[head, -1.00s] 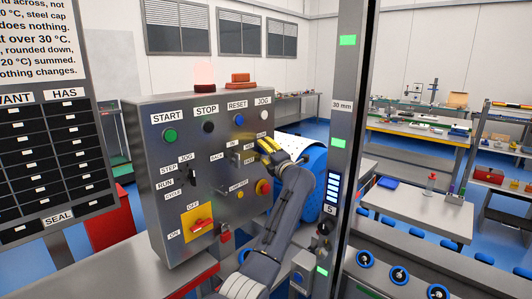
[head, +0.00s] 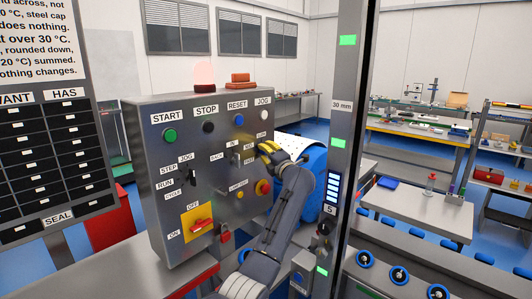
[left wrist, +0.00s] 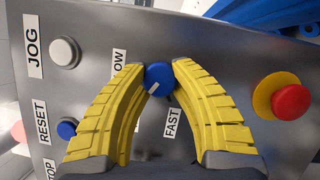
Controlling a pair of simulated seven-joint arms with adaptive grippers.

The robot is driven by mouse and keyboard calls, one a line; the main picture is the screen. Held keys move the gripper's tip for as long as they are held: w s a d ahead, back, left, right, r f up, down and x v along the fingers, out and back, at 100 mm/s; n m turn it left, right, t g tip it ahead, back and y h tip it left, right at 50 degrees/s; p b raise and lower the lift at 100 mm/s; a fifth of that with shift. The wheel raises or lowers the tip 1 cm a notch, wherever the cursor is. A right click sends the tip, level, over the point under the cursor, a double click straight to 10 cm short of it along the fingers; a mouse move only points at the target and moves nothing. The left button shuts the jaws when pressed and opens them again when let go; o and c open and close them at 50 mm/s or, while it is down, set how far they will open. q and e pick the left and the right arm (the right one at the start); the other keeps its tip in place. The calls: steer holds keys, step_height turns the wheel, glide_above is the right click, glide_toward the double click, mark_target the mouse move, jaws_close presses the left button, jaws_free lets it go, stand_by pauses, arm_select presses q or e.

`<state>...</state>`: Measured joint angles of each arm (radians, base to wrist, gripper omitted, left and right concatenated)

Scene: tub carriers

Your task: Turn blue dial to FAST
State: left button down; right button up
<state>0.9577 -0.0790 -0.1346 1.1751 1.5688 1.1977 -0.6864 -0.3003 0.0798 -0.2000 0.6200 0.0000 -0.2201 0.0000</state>
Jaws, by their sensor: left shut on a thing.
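The blue dial (left wrist: 159,77) sits on the grey control panel, with a short white pointer line on its face. In the left wrist view the line slants toward the lower left. The FAST label (left wrist: 171,123) is below the dial, and a label ending in "OW" (left wrist: 118,62) is to its left, partly covered. My left gripper (left wrist: 158,72) is shut on the dial, a yellow finger on each side. In the head view this gripper (head: 268,150) is at the panel's right side and hides the dial. My right gripper is not in view.
In the left wrist view, a red button on a yellow base (left wrist: 290,102) is to the right, and a white button (left wrist: 65,52) and blue button (left wrist: 67,129) are to the left. In the head view, a red switch (head: 201,225) and a dark post (head: 345,130) stand nearby.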

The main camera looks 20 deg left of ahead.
arm_select(q)
steer(key=shift+f+n, duration=0.1)
steer(key=shift+n, duration=0.4)
steer(key=n+y, duration=0.1)
steer(key=n, duration=0.1)
steer(key=shift+f+n, duration=0.1)
steer(key=shift+n, duration=0.3)
steer(key=shift+n+y, duration=1)
steer(key=shift+n, duration=1)
steer(key=shift+f+g, duration=0.1)
steer(key=shift+g, duration=0.2)
steer(key=c, duration=1)
jaws_free()
steer(key=shift+r, duration=0.25)
